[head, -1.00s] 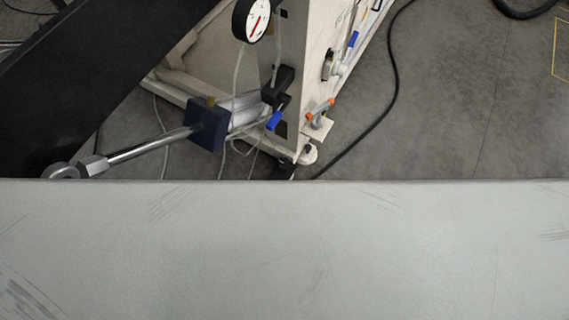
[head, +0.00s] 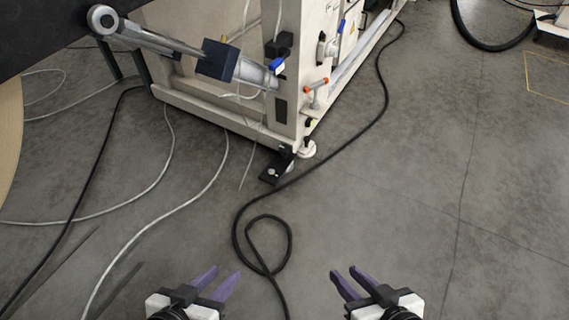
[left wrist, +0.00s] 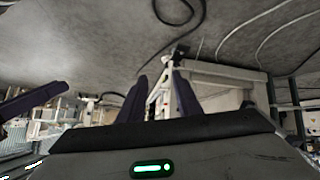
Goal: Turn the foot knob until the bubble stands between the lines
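The machine's near foot is a pale round disc (head: 306,150) under the corner of the cream frame (head: 295,100), beside a black bracket (head: 275,168) on the floor. I cannot make out which part is the knob. No bubble or lines can be made out. My left gripper (head: 226,271) is open and empty, low in the head view, in front of and left of the foot. My right gripper (head: 343,270) is open and empty, in front of and right of it. Both are apart from the machine. In the left wrist view the left fingers (left wrist: 160,80) stand apart.
A black cable (head: 240,225) loops on the floor between the grippers and the foot. Pale cables (head: 190,200) run at the left. A cylinder with a dark blue block (head: 218,62) and an orange-handled valve (head: 316,92) are above the foot.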

